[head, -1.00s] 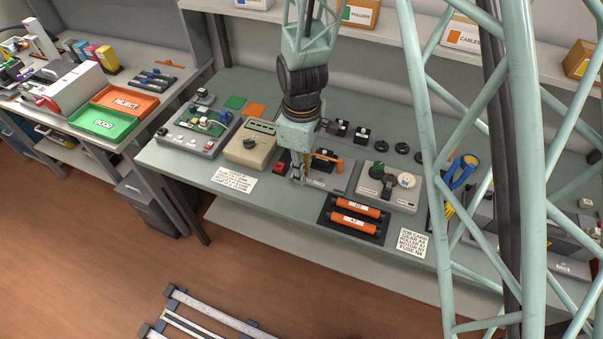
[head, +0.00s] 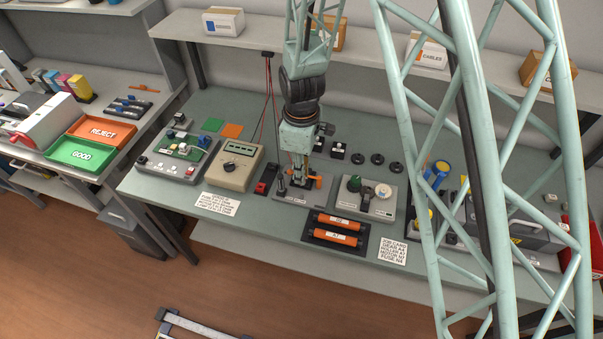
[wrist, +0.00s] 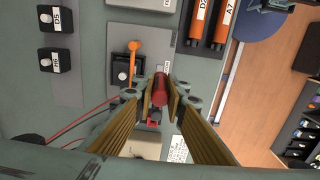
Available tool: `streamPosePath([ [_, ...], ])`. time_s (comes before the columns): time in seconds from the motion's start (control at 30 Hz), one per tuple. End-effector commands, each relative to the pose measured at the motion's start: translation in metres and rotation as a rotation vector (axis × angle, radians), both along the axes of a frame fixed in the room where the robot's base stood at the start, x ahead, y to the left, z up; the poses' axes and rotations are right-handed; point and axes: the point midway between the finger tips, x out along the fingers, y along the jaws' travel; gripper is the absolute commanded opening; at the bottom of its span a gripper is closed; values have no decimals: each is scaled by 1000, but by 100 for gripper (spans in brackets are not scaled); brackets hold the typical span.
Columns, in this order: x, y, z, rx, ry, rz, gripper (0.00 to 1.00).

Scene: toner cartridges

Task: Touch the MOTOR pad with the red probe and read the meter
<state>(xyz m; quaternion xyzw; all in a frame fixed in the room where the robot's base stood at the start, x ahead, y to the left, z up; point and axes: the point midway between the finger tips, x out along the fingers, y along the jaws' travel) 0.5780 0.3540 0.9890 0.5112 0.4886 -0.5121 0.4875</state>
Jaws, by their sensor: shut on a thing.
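My gripper (head: 298,180) hangs over the grey plate in the middle of the bench. In the wrist view its fingers (wrist: 163,92) are shut on the red probe (wrist: 160,88), a red cylinder. The meter (head: 240,165) is a beige box with a dial and a small display, left of my gripper; its reading is too small to make out. The probe's tip is hidden.
The orange lever (wrist: 135,48) on the grey plate is close beside my gripper. Red and black leads (head: 268,95) hang from the shelf behind the meter. Orange rollers (head: 337,230) lie in a black tray in front. A dial unit (head: 366,196) stands right.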

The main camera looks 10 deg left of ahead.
Motion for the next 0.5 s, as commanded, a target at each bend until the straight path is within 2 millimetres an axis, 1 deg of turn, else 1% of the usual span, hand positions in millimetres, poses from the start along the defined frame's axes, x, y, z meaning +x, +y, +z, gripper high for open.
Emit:
streamPosePath([
  [0.3, 0, 0, -1, 0, 0, 0, 5],
  [0.5, 0, 0, -5, 0, 0, 0, 5],
])
